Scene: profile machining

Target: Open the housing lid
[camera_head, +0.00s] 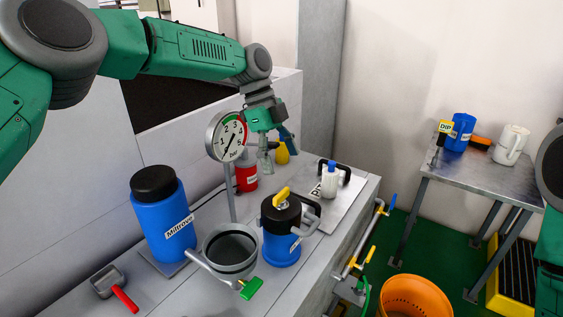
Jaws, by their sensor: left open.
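A flat light-grey plate (338,207) with black handles lies level on the right end of the bench and looks like the housing lid. One black handle (347,172) shows at its far right. Another shows at its near left, partly behind a blue can. A white bottle with a blue cap (330,184) appears to stand on the plate, beside a partly hidden label. My left gripper (276,152) points down, open and empty, above the bench to the left of the plate and apart from it. My right gripper is out of view; only its arm shows at the right edge.
A pressure gauge (226,137) on a post, a red container (245,174), a blue can with yellow knob (281,238), a grey funnel (230,252) and a blue Millrove canister (163,220) crowd the bench. A side table (483,172) and orange basket (415,297) stand right.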

